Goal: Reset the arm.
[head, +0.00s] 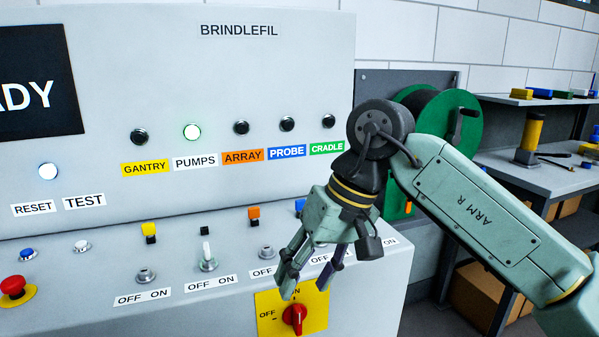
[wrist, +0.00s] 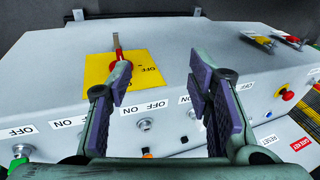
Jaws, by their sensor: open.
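My gripper (head: 308,272) is open and empty in front of the sloped control panel (head: 190,268). It also shows in the wrist view (wrist: 165,95), its two fingers apart with purple pads. The red rotary switch (head: 294,318) on a yellow plate (head: 265,300) sits just below the fingertips in the head view. In the wrist view the red switch (wrist: 119,55) stands near the left finger; I cannot tell whether they touch. My arm reaches in from the right and hides part of the right end of the panel.
The upright panel has a lit PUMPS lamp (head: 191,132), a lit RESET lamp (head: 48,171) and several dark lamps. A red mushroom button (head: 14,286) is at the left. A green reel (head: 445,125) with a crank and a workbench (head: 560,175) stand behind my arm.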

